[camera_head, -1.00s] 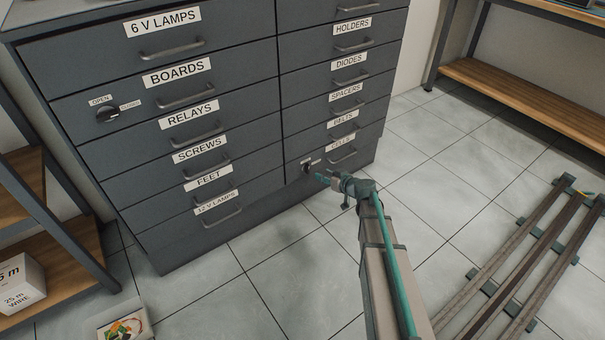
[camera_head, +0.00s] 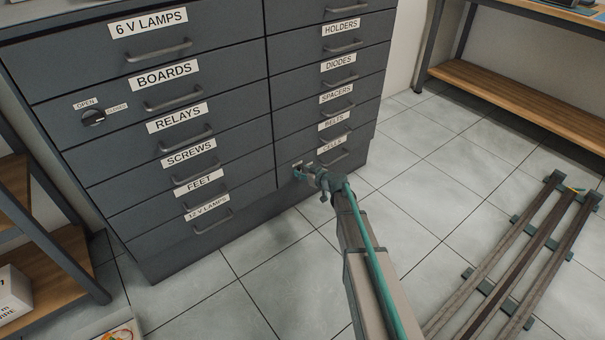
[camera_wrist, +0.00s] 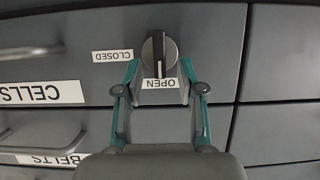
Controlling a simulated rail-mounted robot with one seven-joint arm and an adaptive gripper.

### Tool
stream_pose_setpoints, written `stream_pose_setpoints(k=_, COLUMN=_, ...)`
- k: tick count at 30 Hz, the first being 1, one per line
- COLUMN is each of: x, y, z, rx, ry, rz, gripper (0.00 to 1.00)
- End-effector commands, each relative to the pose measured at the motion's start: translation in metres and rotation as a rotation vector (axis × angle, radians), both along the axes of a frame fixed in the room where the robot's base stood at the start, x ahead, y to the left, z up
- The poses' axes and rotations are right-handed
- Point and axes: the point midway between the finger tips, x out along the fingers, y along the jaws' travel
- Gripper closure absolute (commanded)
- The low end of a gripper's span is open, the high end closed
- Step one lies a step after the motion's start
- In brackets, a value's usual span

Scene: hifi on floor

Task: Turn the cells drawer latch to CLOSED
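The cells drawer latch (camera_wrist: 158,54) is a round dark knob with a ridge, on the grey drawer front in the upside-down wrist view. Its ridge lies along the picture's vertical, with a light mark at the end towards the OPEN label (camera_wrist: 160,84). The CLOSED label (camera_wrist: 112,56) is to the knob's left. My gripper (camera_wrist: 159,72) is open, its teal fingers apart on either side of the knob's lower part and the OPEN label. I cannot tell whether they touch the knob. In the head view my gripper (camera_head: 300,174) is at the lower left of the CELLS drawer (camera_head: 338,163), covering most of the latch.
A similar latch (camera_head: 93,117) is on the BOARDS drawer. Drawer handles stick out, including the CELLS handle (camera_wrist: 30,52) in the wrist view. A wooden shelf unit (camera_head: 45,270) stands left. A rail track (camera_head: 500,270) lies right.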

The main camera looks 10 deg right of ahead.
Motion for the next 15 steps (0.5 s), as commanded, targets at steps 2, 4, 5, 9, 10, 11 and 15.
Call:
stream_pose_setpoints(k=2, x=0.0052, y=0.0021, z=-0.0027, rx=0.000, ry=0.000, rz=0.000, gripper=0.61)
stream_pose_setpoints(k=4, x=0.0063, y=0.0029, z=-0.0029, rx=0.000, ry=0.000, rz=0.000, gripper=0.61)
stream_pose_setpoints(k=5, x=0.0063, y=0.0030, z=-0.0028, rx=0.000, ry=0.000, rz=0.000, gripper=0.61)
stream_pose_setpoints(k=9, x=0.0058, y=0.0030, z=-0.0025, rx=0.000, ry=0.000, rz=-0.001, gripper=0.61)
stream_pose_setpoints(k=10, x=0.0058, y=0.0030, z=-0.0025, rx=0.000, ry=0.000, rz=-0.001, gripper=0.61)
stream_pose_setpoints(k=11, x=0.0057, y=0.0029, z=-0.0025, rx=0.000, ry=0.000, rz=-0.001, gripper=0.63)
stream_pose_setpoints(k=15, x=0.0057, y=0.0029, z=-0.0025, rx=0.000, ry=0.000, rz=0.000, gripper=0.86)
